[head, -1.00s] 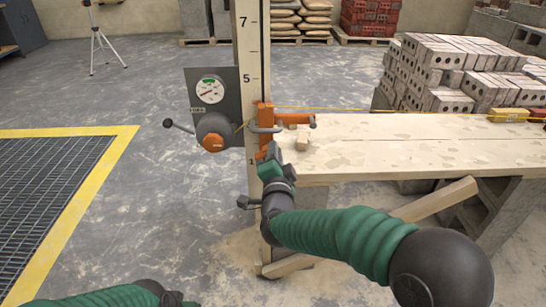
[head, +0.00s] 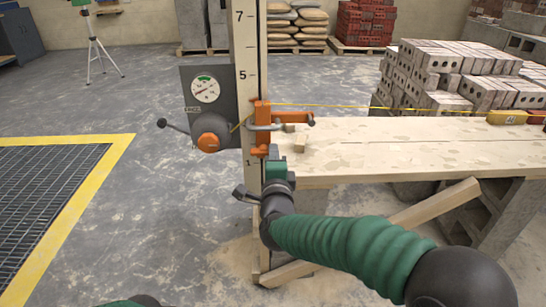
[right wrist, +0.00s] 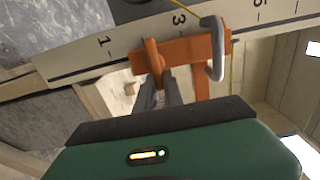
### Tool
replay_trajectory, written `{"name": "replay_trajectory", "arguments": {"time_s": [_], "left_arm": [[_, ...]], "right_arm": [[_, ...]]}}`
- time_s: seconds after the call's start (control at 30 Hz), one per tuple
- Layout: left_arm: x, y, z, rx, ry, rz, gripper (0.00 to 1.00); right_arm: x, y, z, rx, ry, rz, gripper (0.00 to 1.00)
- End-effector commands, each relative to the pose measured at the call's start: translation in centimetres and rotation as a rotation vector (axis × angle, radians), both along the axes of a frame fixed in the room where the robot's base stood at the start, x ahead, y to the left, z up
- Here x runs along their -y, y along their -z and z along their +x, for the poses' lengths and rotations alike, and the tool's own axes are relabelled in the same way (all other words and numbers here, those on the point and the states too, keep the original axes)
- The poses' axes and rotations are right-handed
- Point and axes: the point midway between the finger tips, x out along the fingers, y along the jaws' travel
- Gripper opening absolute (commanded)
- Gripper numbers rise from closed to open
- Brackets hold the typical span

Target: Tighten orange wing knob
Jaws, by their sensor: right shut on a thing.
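An orange clamp (head: 262,112) with a grey hooked bar sits on the upright numbered post (head: 247,60), and it also shows in the right wrist view (right wrist: 190,48). The orange wing knob (right wrist: 152,57) stands on the clamp's near side. My right gripper (right wrist: 158,92) has its dark fingers shut on the wing knob, seen from behind the green gripper body. In the head view my right gripper (head: 273,153) is just below the clamp, and its fingertips are small and partly hidden. Only a bit of my left arm shows at the bottom edge; its gripper is out of view.
A gauge box (head: 205,88) with a dial, lever and orange-capped knob is left of the post. A plank bench (head: 400,145) with small wood blocks (head: 299,146) is right. A slanted timber crosses below the bench.

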Motion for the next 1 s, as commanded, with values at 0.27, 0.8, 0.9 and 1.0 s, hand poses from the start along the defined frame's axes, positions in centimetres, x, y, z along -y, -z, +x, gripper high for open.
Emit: {"name": "replay_trajectory", "arguments": {"time_s": [0.27, 0.8, 0.9, 1.0], "left_arm": [[0.0, 0.0, 0.0, 0.0, 0.0, 0.0, 0.36], [0.0, -0.2, 0.0, 0.0, 0.0, 0.0, 0.36], [0.0, -0.7, 0.0, 0.0, 0.0, 0.0, 0.36], [0.0, -1.5, 0.0, 0.0, 0.0, 0.0, 0.36]], "right_arm": [[0.1, 0.4, 0.0, -0.009, 0.003, 0.003, 0.0], [0.0, 0.0, -0.3, -0.003, 0.0, 0.0, 0.34], [-0.1, -0.2, -1.7, -0.003, -0.001, -0.002, 0.34], [-0.1, -0.3, -4.1, -0.004, -0.004, -0.003, 0.34]]}}
